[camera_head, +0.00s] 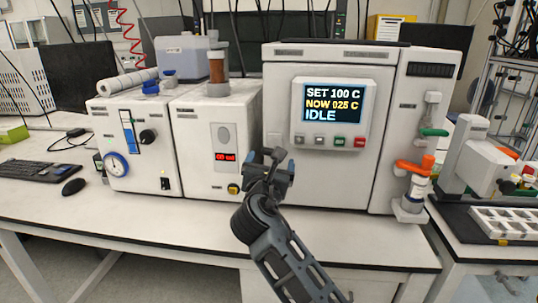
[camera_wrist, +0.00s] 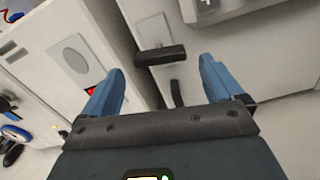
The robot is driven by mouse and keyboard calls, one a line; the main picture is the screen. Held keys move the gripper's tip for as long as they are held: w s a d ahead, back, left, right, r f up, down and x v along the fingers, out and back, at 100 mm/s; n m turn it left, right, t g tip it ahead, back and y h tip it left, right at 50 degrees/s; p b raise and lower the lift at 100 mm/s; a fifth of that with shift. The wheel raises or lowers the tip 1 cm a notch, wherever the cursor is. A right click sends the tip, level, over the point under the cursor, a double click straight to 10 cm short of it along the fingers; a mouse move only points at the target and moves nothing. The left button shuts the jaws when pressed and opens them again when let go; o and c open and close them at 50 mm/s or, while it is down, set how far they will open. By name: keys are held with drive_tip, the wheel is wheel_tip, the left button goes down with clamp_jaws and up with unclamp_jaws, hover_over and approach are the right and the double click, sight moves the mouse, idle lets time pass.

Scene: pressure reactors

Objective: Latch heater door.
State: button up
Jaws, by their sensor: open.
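The heater (camera_head: 335,175) is a large white cabinet at the centre right of the head view, with a display reading SET 100 C, NOW 025 C, IDLE. Its pale front (camera_wrist: 215,50) fills the upper right of the wrist view and looks closed or nearly so; I cannot tell whether it is latched. A black bar-shaped latch handle (camera_wrist: 160,55) lies roughly level near the front's left edge, with a smaller dark piece (camera_wrist: 176,93) below it. My gripper (camera_head: 269,170) is open and empty before this edge. In the wrist view its blue fingers (camera_wrist: 160,82) stand either side of the handle, apart from it.
A white column with orange and green valve handles (camera_head: 413,165) adjoins the right. The bench front (camera_head: 330,240) is mostly clear; a keyboard (camera_head: 38,170) and mouse lie far left.

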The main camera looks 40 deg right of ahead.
drive_tip(key=shift+x, duration=2.3)
